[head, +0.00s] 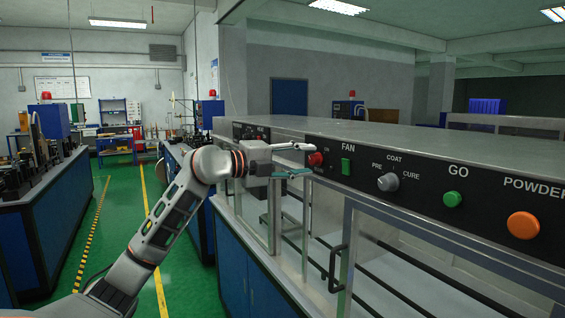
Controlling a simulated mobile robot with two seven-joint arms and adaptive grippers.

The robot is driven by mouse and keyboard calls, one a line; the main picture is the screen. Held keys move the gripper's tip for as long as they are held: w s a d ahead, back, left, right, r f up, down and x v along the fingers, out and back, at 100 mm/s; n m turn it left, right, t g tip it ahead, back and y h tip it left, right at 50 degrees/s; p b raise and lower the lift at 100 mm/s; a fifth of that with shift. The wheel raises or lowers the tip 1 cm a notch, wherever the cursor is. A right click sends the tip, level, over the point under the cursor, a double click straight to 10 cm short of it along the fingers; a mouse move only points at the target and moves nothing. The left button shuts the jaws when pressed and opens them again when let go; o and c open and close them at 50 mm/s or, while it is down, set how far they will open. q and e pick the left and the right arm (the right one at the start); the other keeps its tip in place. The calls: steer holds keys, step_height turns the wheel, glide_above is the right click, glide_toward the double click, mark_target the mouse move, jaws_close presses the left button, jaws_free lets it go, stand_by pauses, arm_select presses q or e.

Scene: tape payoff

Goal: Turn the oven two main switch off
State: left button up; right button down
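A long dark control panel (410,172) runs along the front of the metal-topped oven bench. A red round knob (315,159) sits at its left end; small lettering beside it is too small to read, so I cannot tell whether it is the oven two main switch or how it is set. My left gripper (308,160) is open, with one finger above and one below the red knob's level. Its tips are close to the knob; contact cannot be told. My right gripper is not in view.
Right of the knob are a green FAN button (346,167), a grey PRE/COAT/CURE selector (388,182), a green GO button (452,200) and an orange POWDER button (523,225). Below are black handles (338,268). A second panel (250,131) lies farther back, partly hidden.

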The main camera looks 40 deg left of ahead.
arm_select(q)
steer(key=v, duration=1)
steer(key=shift+s, duration=0.15)
steer(key=d+f+n+h, duration=0.1)
steer(key=d+f+h, duration=0.2)
steer(key=d+f, duration=0.35)
steer(key=d+f+h, duration=0.2)
steer(key=d+f, duration=0.2)
steer(key=f, duration=0.5)
steer(key=s+d+f+n+t+y, duration=0.1)
steer(key=s+d+f+n+y, duration=0.15)
steer(key=f+n, duration=0.65)
steer(key=s+d+f+n+t+y, duration=0.1)
steer(key=d+f+n+y, duration=0.2)
steer(key=f, duration=1.1)
steer(key=s+d+f+n+g+y, duration=0.1)
steer(key=s+d+f+n+g, duration=0.2)
steer(key=s+f, duration=0.6)
steer(key=s+d+f+n+g+y, duration=0.2)
steer(key=s+d+f, duration=0.6)
steer(key=f, duration=0.9)
steer(key=shift+s+f+n+g, duration=0.3)
steer(key=shift+s+n+g, duration=0.6)
steer(key=shift+s+g, duration=0.15)
steer(key=shift+d+y, duration=0.15)
steer(key=shift+y, duration=0.1)
